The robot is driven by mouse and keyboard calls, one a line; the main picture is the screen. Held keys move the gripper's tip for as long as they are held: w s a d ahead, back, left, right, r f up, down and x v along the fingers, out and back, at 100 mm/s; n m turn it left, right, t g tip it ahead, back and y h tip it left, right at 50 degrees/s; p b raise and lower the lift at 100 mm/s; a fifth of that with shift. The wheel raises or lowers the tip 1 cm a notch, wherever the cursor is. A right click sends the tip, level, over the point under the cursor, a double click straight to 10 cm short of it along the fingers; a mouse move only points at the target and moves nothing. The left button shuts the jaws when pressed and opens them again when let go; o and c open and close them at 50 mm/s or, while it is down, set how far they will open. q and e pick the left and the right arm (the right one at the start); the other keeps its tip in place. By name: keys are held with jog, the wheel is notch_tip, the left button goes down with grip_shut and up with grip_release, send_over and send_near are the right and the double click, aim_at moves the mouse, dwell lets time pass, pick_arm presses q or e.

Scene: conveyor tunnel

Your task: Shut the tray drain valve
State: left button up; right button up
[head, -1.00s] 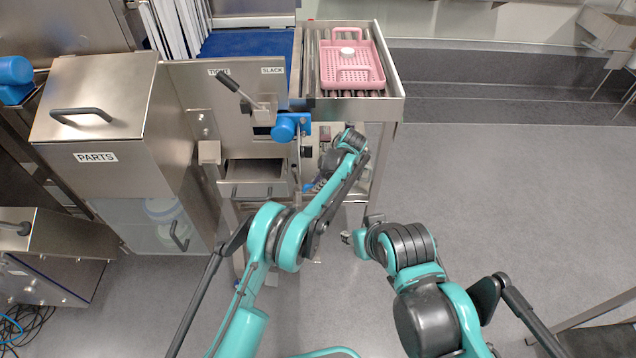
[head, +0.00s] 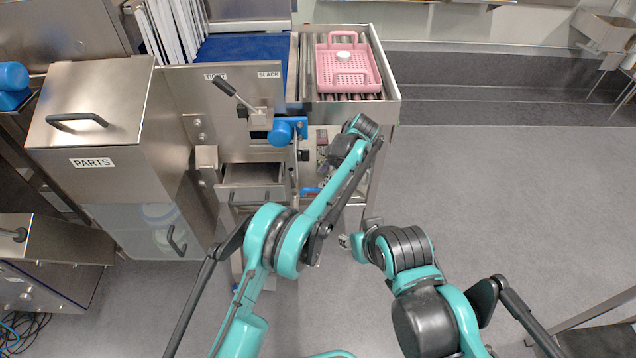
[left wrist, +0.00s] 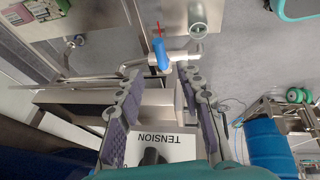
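A valve with a blue lever (left wrist: 162,55) sits on a pale pipe fitting (left wrist: 185,54) near the top middle of the left wrist view. A bit of blue, likely this lever (head: 310,191), shows below the bench in the head view. My left gripper (left wrist: 160,75) is open and empty, its two purple-padded fingers apart. The lever lies just beyond the fingertips, roughly between them; I cannot tell whether they touch. In the head view my left forearm partly hides that gripper. My right arm is folded at lower middle; its gripper's fingers cannot be made out.
A pink perforated tray (head: 347,72) rests on the rollers at the back. A box labelled TENSION (left wrist: 155,145) lies below the fingers in the left wrist view. A blue knob (head: 283,131), a black-handled lever (head: 235,93) and an open drawer (head: 252,178) are close by.

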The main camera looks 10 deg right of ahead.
pick_arm(q)
jog(key=shift+v, duration=2.15)
